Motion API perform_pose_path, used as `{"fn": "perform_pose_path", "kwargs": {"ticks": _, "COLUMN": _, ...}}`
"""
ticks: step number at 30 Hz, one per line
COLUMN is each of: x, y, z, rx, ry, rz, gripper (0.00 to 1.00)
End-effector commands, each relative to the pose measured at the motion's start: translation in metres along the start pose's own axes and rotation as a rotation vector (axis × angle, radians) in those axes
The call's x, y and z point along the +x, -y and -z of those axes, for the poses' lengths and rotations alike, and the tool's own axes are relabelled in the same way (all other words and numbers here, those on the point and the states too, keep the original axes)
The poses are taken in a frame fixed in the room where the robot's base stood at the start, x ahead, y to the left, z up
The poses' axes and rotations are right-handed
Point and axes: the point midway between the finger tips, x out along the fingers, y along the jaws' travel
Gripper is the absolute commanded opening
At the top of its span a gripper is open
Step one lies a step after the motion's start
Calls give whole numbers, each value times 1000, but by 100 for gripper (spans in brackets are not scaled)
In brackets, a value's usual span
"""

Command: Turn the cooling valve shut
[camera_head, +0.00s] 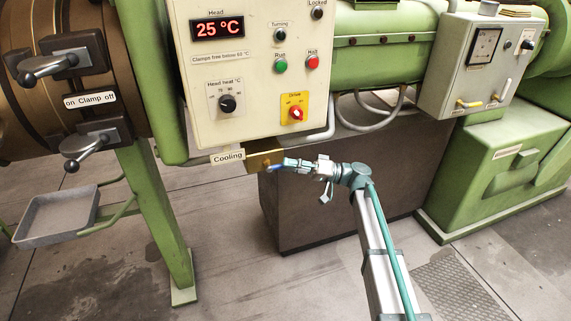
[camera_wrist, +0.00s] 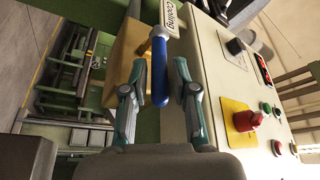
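The cooling valve has a blue handle (camera_head: 277,167) on a brass block (camera_head: 265,158) under the control panel, beside the "Cooling" label (camera_head: 227,158). In the wrist view the blue handle (camera_wrist: 160,72) runs lengthwise down the picture, with the brass block (camera_wrist: 126,50) behind it to the left. My gripper (camera_head: 286,164) is at the handle. In the wrist view my gripper (camera_wrist: 161,68) is open, with one teal finger on each side of the handle and a visible gap on both sides. The handle's lower end lies between the fingers.
The control panel (camera_head: 245,100) rises just above my gripper, with a red drive knob (camera_head: 296,113) on yellow. A grey pipe (camera_head: 320,134) runs behind. A dark box-shaped base (camera_head: 340,205) stands behind my arm. A green leg (camera_head: 163,220) is left; open floor lies in front.

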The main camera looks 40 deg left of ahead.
Motion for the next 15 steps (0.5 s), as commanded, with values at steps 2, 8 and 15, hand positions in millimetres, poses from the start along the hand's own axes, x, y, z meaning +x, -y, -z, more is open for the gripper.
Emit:
{"fn": "perform_pose_path", "kwargs": {"ticks": 2, "x": 8, "y": 0, "z": 0, "rx": 0, "ry": 0, "rz": 0, "gripper": 28}}
{"fn": "perform_pose_path", "kwargs": {"ticks": 8, "x": 15, "y": 0, "z": 0, "rx": 0, "ry": -1, "rz": 0, "gripper": 28}}
{"fn": "perform_pose_path", "kwargs": {"ticks": 15, "x": 15, "y": 0, "z": 0, "rx": 1, "ry": -1, "rz": 0, "gripper": 24}}
